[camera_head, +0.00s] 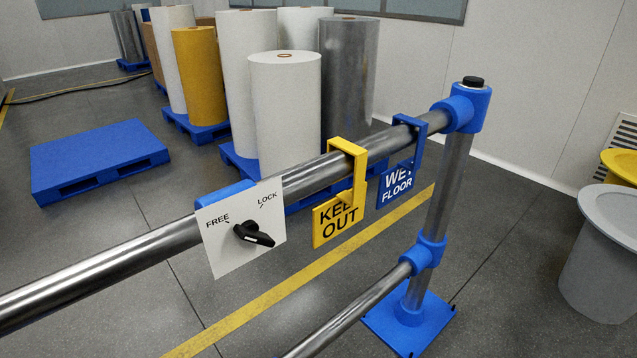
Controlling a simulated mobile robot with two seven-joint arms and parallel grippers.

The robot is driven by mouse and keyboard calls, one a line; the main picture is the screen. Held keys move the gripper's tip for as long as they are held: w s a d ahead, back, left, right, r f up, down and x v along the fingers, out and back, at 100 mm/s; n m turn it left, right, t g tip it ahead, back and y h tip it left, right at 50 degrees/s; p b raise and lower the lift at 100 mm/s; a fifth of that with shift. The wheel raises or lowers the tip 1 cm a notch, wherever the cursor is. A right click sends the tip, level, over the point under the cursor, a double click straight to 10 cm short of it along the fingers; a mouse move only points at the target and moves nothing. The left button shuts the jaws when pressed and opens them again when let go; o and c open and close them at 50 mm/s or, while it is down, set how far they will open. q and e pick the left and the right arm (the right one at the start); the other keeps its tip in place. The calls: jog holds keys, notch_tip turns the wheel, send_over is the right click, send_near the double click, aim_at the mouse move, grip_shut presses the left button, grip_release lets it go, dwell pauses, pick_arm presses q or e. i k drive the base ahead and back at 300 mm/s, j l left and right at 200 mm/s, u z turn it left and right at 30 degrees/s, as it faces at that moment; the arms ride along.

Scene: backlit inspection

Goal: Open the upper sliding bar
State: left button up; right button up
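The upper bar (120,263) is a shiny metal tube running from the lower left up to a blue collar (466,108) on the right post. A white plate (222,252) on the bar is marked FREE and LOCK and carries a black knob (254,235). The knob's long end points to the lower right and its short end toward FREE. A yellow KEEP OUT sign (337,222) and a blue WET FLOOR sign (397,184) hang from the bar, between plate and post. Neither of my grippers is in view.
A lower metal bar (345,315) runs below, joined to the post (452,172) on its blue base (408,325). Tall rolls (285,115) stand on pallets behind the bar. An empty blue pallet (98,155) lies left. A grey bin (605,250) stands right.

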aim_at(22, 307)
jog(key=u, duration=1.4)
